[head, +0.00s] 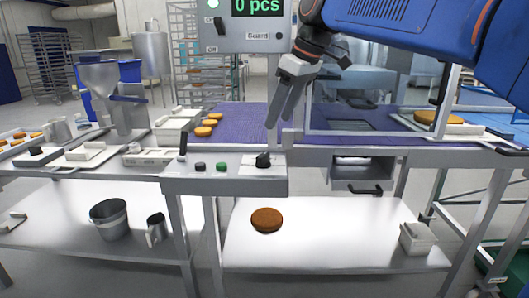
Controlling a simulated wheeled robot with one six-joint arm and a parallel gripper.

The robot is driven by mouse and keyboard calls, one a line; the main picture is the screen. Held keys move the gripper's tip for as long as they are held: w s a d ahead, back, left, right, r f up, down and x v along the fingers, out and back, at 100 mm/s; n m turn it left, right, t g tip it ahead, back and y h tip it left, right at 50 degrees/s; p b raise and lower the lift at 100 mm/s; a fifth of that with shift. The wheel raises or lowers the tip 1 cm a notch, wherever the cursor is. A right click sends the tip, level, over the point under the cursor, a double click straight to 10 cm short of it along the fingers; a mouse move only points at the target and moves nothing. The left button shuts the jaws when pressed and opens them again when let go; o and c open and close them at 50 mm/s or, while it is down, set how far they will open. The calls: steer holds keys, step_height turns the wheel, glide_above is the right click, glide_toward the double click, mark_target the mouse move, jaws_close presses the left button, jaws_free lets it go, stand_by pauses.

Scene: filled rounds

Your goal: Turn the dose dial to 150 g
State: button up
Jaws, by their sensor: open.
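The dose dial appears to be the black knob (263,160) on a pale plate at the right end of the grey control panel (225,185). Its scale marks are too small to read, so I cannot tell its setting. My gripper (278,112) points down above the knob, apart from it. Its grey fingers are open with nothing between them. A green button (222,167), a black button (200,167) and a black lever (183,143) sit left of the knob on the same panel.
Several orange-brown rounds (204,131) lie on the purple belt (235,120) behind the panel. A clear guard (365,90) stands to the right. A steel hopper (100,85) stands left. One brown round (266,220) lies on the lower shelf (330,240).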

mark_target(263, 155)
steer(key=x, duration=1.2)
steer(key=shift+w+f, duration=0.1)
steer(key=shift+f, duration=0.2)
steer(key=c, duration=1.1)
steer(key=shift+o, duration=0.2)
steer(key=shift+a+m, duration=0.1)
steer(key=shift+m, duration=0.2)
steer(key=m+h, duration=0.1)
steer(key=m, duration=0.1)
steer(key=m+t, duration=0.1)
steer(key=m, duration=0.2)
steer(key=shift+a+t+h, duration=0.15)
steer(key=shift+t+h, duration=0.15)
steer(key=shift+h, duration=0.1)
steer(key=m+h, duration=0.1)
steer(key=m, duration=0.2)
steer(key=m+h, duration=0.1)
steer(key=m, duration=0.2)
steer(key=shift+a+t, duration=0.15)
steer(key=shift+t, duration=0.15)
steer(key=shift+m, duration=0.3)
